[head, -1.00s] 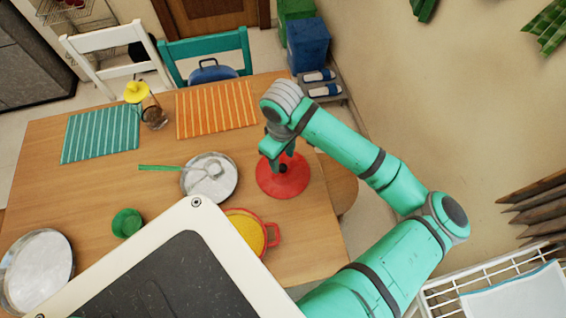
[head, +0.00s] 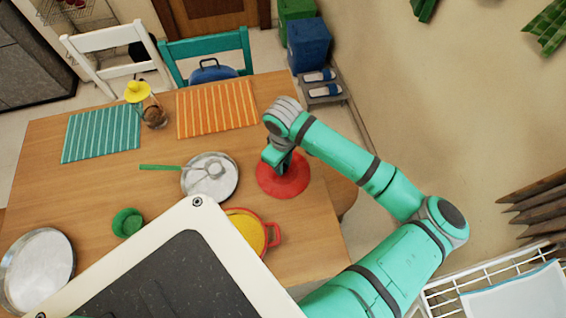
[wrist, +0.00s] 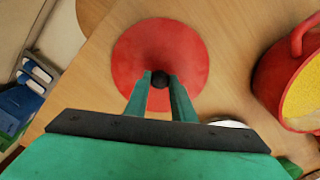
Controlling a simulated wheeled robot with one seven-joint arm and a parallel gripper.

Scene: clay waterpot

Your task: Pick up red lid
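The red lid (head: 290,187) is a round disc with a dark knob, lying on the wooden table near its right edge. The lid also fills the upper middle of the wrist view (wrist: 190,50). My gripper (head: 280,167) points down over the lid's centre. In the wrist view, the two green fingers (wrist: 160,82) stand close together, one on each side of the dark knob, and look shut on it. The lid appears to rest on the table. The contact sides of the knob are hidden by the fingers.
A red pot with yellow contents (head: 246,232) stands just in front of the lid. A metal plate or pan (head: 228,182) lies to its left, with a green-handled utensil (head: 160,168). An orange striped mat (head: 215,108) lies behind. A green cup (head: 127,222) is farther left.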

